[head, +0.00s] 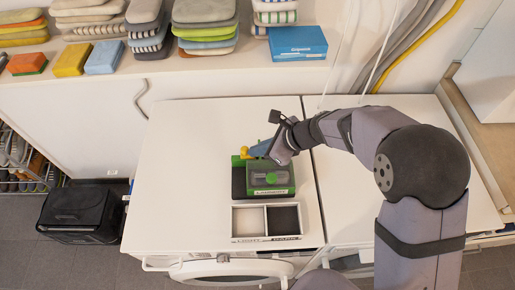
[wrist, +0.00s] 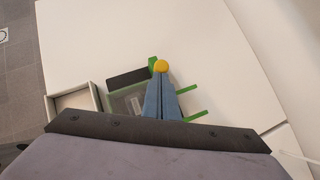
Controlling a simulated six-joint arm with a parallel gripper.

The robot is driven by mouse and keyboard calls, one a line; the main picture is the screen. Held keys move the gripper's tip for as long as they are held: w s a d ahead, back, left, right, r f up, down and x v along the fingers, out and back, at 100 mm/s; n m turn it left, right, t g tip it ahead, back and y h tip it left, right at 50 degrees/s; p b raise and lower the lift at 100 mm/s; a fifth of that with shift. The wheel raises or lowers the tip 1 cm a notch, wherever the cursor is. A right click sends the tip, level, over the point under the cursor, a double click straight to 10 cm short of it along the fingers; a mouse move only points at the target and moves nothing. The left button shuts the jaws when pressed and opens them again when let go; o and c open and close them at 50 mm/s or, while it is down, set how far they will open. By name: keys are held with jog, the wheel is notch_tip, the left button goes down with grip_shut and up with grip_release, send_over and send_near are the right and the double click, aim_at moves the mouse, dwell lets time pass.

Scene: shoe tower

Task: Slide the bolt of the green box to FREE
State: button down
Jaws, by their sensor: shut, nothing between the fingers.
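The green box (head: 270,178) stands on the white worktop, with a dark translucent panel on its top. In the wrist view the box (wrist: 127,102) lies partly behind my fingers. A round yellow knob (head: 244,152) shows at the box's back left corner; in the wrist view the knob (wrist: 161,67) is right at my fingertips. My gripper (head: 257,151) reaches over the back of the box from the right. In the wrist view its blue fingers (wrist: 161,82) are shut together with nothing between them. I cannot tell whether the fingertips touch the knob. No FREE marking is readable.
A two-part tray (head: 266,238), white on the left and black inside on the right, stands in front of the box. Stacked shoes or cloths and a blue box (head: 297,43) fill the back shelf. The worktop left of the green box is clear.

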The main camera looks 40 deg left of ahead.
aim_at(245, 150)
jog(key=s+a, duration=0.2)
jog(key=shift+s+a, duration=0.3)
jog(key=shift+s, duration=0.05)
jog(key=shift+d, duration=0.1)
jog(key=shift+w+d+r, duration=0.1)
jog(key=shift+w+d, duration=0.15)
jog(key=shift+d, duration=0.15)
jog(key=d, duration=0.1)
jog(key=w+d+r, duration=0.1)
jog(key=d, duration=0.1)
jog(key=shift+w+d+r+b, duration=0.1)
jog(key=shift+d+r+b, duration=0.1)
jog(key=shift+b, duration=0.1)
jog(key=b+v, duration=0.1)
jog(key=v, duration=0.8)
